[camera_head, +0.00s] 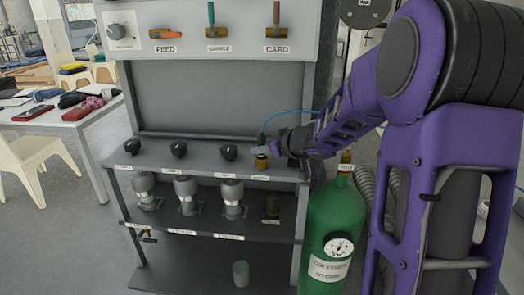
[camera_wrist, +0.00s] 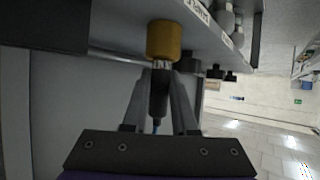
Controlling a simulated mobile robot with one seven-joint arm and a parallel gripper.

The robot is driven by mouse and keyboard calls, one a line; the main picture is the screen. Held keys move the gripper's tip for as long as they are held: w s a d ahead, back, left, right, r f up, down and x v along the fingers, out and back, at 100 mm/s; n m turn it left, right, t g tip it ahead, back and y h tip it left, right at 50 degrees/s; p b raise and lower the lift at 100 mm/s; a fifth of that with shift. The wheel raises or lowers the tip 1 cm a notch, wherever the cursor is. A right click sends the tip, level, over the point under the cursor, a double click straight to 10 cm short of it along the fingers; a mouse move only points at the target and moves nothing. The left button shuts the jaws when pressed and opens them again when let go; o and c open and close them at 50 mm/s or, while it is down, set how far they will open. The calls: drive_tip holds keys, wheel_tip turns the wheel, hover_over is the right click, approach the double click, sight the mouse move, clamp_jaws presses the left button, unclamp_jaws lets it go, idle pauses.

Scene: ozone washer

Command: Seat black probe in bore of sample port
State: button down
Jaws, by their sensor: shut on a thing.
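The black probe (camera_wrist: 158,100) is between the two fingers of my gripper (camera_wrist: 161,75) in the wrist view, with a blue cable trailing from its near end. My gripper is shut on it. The probe's bright metal end points at the brass sample port (camera_wrist: 163,38) and meets or overlaps its near face; how deep it is in the bore is hidden. In the head view my gripper (camera_head: 277,148) is at the right end of the washer's shelf, just above the brass port (camera_head: 262,163). The probe is small and partly hidden there.
Several black knobs (camera_head: 179,149) line the shelf left of the port. Glass jars (camera_head: 186,191) hang below. A green oxygen cylinder (camera_head: 335,215) stands right of the washer, under my arm. Coloured-handle valves (camera_head: 211,20) are above. A table (camera_head: 62,115) and chairs are at left.

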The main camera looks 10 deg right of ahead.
drive_tip(key=c, duration=0.7)
unclamp_jaws()
drive_tip(key=shift+f, duration=0.1)
drive_tip(key=shift+r, duration=0.25)
drive_tip(key=p+v, duration=0.2)
drive_tip(key=v, duration=1)
drive_tip(key=shift+f, duration=0.1)
